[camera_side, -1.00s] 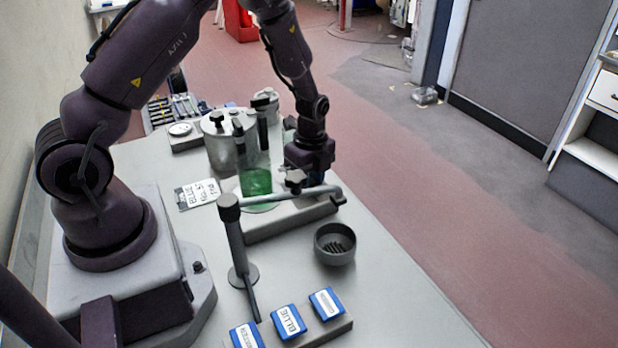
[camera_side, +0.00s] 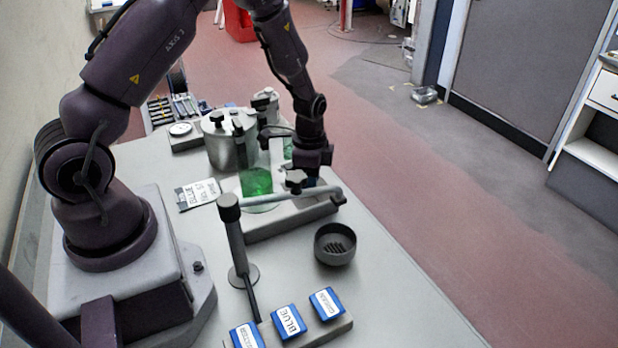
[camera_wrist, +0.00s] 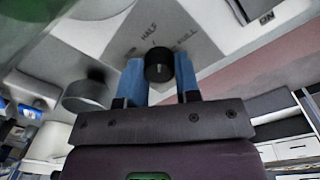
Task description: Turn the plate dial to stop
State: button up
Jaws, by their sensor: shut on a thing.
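The plate dial (camera_wrist: 158,66) is a round black knob on a grey panel marked HALF and FULL, in the middle of the wrist view. A small pale mark shows on its face. My gripper (camera_wrist: 159,78) has its two blue fingers on either side of the dial and is shut on it. In the side view my gripper (camera_side: 300,186) is low over the grey plate unit (camera_side: 270,226), behind a slanting grey bar. The dial is hidden there.
A stand with a grey bar (camera_side: 236,240) rises in front of the unit. A dark round bowl (camera_side: 335,245) stands to the right. Blue labelled blocks (camera_side: 289,321) lie at the front. A glass vessel with green liquid (camera_side: 257,182) and a metal pot (camera_side: 222,150) stand close to my gripper.

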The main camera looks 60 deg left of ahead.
jog(key=n, duration=1.1)
jog(key=shift+t, duration=0.3)
jog(key=n, duration=0.4)
jog(key=shift+s, duration=0.1)
jog(key=n, duration=0.6)
jog(key=shift+n, duration=0.4)
jog(key=n, duration=0.5)
jog(key=shift+n, duration=0.3)
jog(key=shift+y, duration=0.3)
jog(key=o, duration=0.9)
